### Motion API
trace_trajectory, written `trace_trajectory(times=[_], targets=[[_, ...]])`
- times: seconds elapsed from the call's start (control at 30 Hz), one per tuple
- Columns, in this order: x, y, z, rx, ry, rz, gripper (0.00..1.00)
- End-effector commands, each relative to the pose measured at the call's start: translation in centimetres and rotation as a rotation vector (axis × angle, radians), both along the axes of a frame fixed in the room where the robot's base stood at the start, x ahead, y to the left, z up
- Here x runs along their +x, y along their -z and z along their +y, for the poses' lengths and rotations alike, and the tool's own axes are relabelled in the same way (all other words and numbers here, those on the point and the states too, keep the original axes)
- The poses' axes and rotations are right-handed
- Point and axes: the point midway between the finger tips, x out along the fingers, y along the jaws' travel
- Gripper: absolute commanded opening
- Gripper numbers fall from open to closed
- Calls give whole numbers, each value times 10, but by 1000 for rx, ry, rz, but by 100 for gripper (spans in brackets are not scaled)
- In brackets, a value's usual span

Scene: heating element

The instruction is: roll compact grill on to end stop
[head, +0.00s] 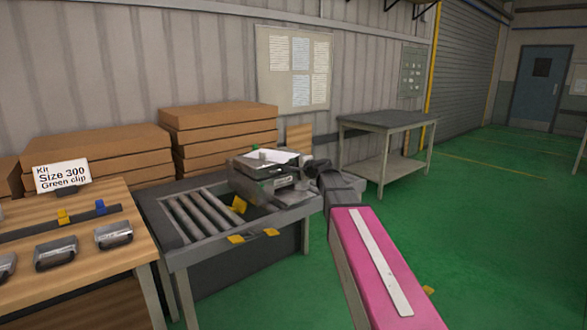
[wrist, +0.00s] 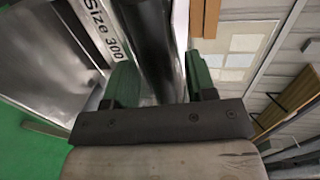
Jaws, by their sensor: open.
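The compact grill (head: 262,184), a grey metal box with papers on top, sits at the right part of the roller conveyor (head: 190,258). In the wrist view its bright metal side (wrist: 50,60) carries a "Size 300" label. My gripper (wrist: 160,78) has green fingers that stand apart on either side of a black bar (wrist: 152,40). I cannot tell whether they touch it. In the head view my pink arm comes from the lower right, and its dark wrist is beside the grill's right side. I cannot make out the end stop for certain.
Bare rollers (head: 197,215) lie left of the grill. Yellow tags (head: 236,239) mark the conveyor's front edge. A wooden bench (head: 95,262) with clips and a kit sign (head: 62,176) stands at left. Stacked brown boxes (head: 218,130) are behind. A grey table (head: 385,122) stands back right.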

Motion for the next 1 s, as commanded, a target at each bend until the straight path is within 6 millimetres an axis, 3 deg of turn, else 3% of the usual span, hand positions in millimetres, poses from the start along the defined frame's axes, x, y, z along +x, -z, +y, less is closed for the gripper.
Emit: trace_trajectory(times=[0.37,0.53,0.77,1.0], targets=[[8,2,6,0,0,0,51],[8,2,6,-1,0,1,0],[6,3,8,0,-1,1,0],[-12,3,33,-1,-4,1,0]])
